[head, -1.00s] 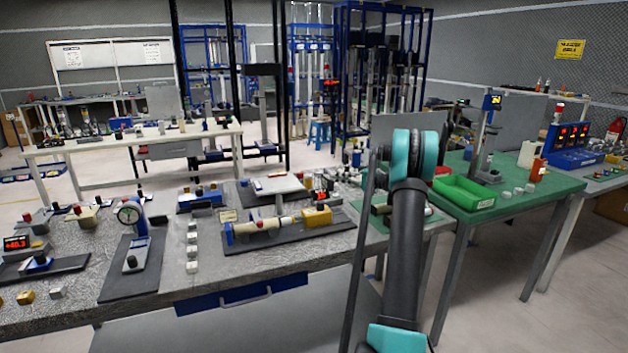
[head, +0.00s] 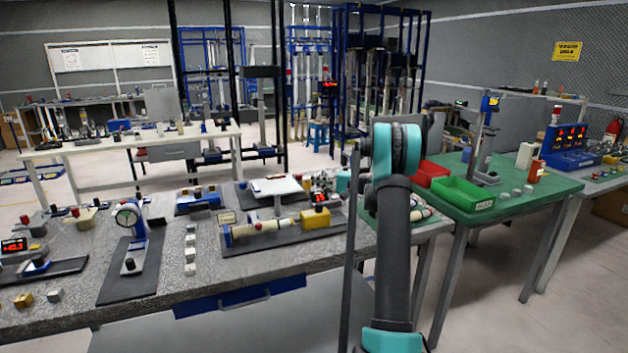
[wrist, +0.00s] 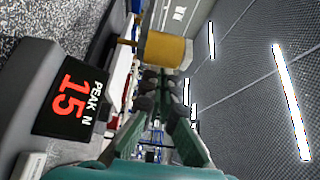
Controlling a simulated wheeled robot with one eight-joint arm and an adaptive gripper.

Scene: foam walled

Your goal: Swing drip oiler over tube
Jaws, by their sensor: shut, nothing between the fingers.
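A pale tube (head: 268,228) lies level in a dark-based fixture on the speckled grey bench in the head view. A yellow block (head: 315,219) sits at its right end. I cannot single out the drip oiler with certainty. In the wrist view a yellow rounded body (wrist: 165,48) lies beyond my gripper (wrist: 163,88), apart from the fingertips as far as I can see. My gripper's green fingers with dark pads are shut and empty. In the head view my arm hides most of the area around the gripper.
A display reading PEAK N 15 (wrist: 70,100) stands close on the left in the wrist view. A white-topped stand (head: 277,186) is behind the tube. A dial gauge stand (head: 130,216) is to its left. A green bin (head: 469,194) is on the right table.

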